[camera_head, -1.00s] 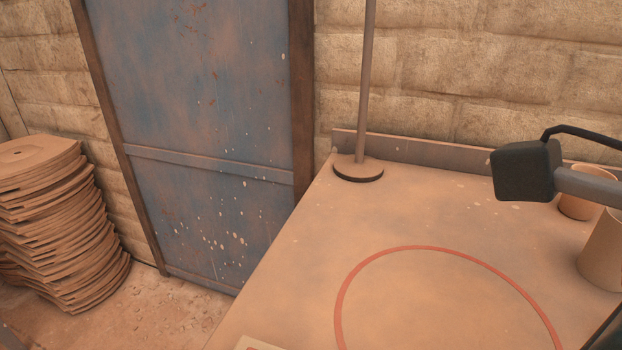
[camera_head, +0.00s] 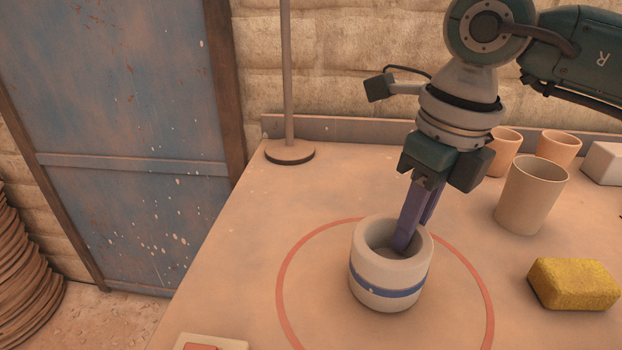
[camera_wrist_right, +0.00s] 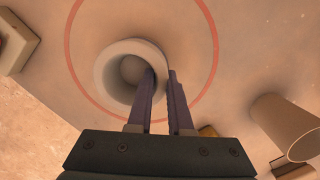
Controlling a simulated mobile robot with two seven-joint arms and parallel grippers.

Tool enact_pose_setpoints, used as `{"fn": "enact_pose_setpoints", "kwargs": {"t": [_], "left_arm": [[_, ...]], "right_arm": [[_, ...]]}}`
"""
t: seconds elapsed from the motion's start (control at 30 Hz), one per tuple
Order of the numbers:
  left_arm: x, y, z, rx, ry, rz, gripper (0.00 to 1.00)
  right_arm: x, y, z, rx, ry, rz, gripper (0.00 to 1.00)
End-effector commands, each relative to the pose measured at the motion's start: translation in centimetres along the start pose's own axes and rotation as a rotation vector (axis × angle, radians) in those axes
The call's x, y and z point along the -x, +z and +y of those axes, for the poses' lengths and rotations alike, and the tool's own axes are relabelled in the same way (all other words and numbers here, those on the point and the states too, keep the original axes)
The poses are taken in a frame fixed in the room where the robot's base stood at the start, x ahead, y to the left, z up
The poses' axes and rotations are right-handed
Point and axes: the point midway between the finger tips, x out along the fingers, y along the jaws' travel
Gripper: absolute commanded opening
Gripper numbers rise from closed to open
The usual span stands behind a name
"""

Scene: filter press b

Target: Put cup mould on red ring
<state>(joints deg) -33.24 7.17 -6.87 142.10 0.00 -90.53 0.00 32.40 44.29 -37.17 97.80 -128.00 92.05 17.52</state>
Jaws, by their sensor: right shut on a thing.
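The cup mould (camera_head: 388,293) is a white, thick-walled round vessel with a blue band. It stands upright inside the outline of the red ring (camera_head: 284,273), near its middle. I cannot tell whether its base touches the table. My right gripper (camera_head: 410,240) reaches down from above and is shut on the mould's wall, one finger inside the opening and one outside. The right wrist view shows the mould (camera_wrist_right: 108,78) within the ring (camera_wrist_right: 217,50) and the fingers (camera_wrist_right: 161,80) at its right rim. My left gripper is not in view.
A grey-brown beaker (camera_head: 530,200), two small terracotta cups (camera_head: 503,153), a white block (camera_head: 605,163) and a yellow sponge (camera_head: 573,284) stand right of the ring. A thin post (camera_head: 288,80) stands at the back left. A pale piece (camera_head: 208,343) lies at the front edge.

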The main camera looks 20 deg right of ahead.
Motion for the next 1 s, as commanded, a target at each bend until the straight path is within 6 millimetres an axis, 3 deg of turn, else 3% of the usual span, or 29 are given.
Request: {"fn": "enact_pose_setpoints", "kwargs": {"t": [0.27,0.3,0.57,0.83,1.0], "left_arm": [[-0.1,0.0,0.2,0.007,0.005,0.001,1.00],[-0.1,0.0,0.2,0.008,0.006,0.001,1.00],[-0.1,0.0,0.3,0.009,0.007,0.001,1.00],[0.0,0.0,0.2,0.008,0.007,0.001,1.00],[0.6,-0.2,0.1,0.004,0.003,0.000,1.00]], "right_arm": [[-0.6,0.0,0.0,0.000,0.001,-0.002,0.00],[-0.7,-0.1,0.0,0.000,0.000,-0.001,0.20],[-0.6,-0.1,0.0,0.000,0.000,-0.001,0.48],[-0.3,0.0,0.0,0.000,0.000,-0.002,0.48],[2.1,0.1,-0.1,0.000,-0.002,-0.005,0.48]]}}
